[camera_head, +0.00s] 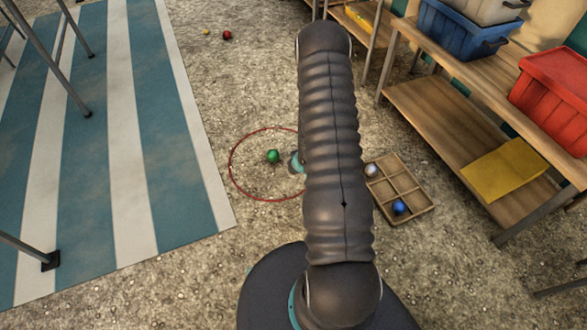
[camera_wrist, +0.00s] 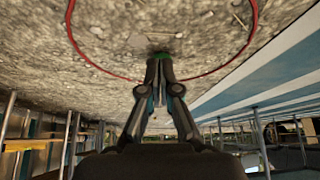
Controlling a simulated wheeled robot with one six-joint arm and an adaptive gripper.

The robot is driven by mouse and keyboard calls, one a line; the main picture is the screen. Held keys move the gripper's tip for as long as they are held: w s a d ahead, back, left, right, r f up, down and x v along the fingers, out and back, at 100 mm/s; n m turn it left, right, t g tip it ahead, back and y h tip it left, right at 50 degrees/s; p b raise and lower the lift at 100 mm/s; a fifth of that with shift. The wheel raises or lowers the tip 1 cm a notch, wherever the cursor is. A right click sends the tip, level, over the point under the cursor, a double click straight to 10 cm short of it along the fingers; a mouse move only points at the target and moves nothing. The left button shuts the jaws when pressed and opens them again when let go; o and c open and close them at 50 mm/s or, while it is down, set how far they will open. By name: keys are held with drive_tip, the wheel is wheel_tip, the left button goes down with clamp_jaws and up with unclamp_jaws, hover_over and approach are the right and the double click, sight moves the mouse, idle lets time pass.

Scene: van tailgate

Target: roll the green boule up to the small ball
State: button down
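The green boule (camera_head: 273,157) rests on the gravel inside a thin red ring (camera_head: 232,180). The small ball (camera_head: 206,31) is yellow and lies far off at the top of the head view, left of a red boule (camera_head: 227,35). My gripper (camera_wrist: 159,62) has its fingers together, with no clear gap between the tips.
A wooden compartment tray (camera_head: 414,211) with a silver ball (camera_head: 371,170) and a blue ball (camera_head: 399,207) lies right of the ring. Wooden shelves (camera_head: 430,105) with boxes stand at the right. A striped mat (camera_head: 150,120) lies left. Gravel between ring and red boule is clear.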

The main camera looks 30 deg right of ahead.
drive_tip(key=b+x, duration=0.2)
drive_tip(key=x, duration=0.1)
drive_tip(key=s+b+x, duration=0.1)
drive_tip(key=b+x, duration=0.1)
drive_tip(key=x, duration=0.2)
drive_tip(key=s+f+b+x, duration=0.1)
drive_tip(key=b+x, duration=0.1)
drive_tip(key=x, duration=0.1)
drive_tip(key=shift+w+f, duration=0.1)
drive_tip(key=shift+f, duration=0.1)
drive_tip(key=shift+w+r, duration=0.1)
drive_tip(key=shift+w, duration=0.65)
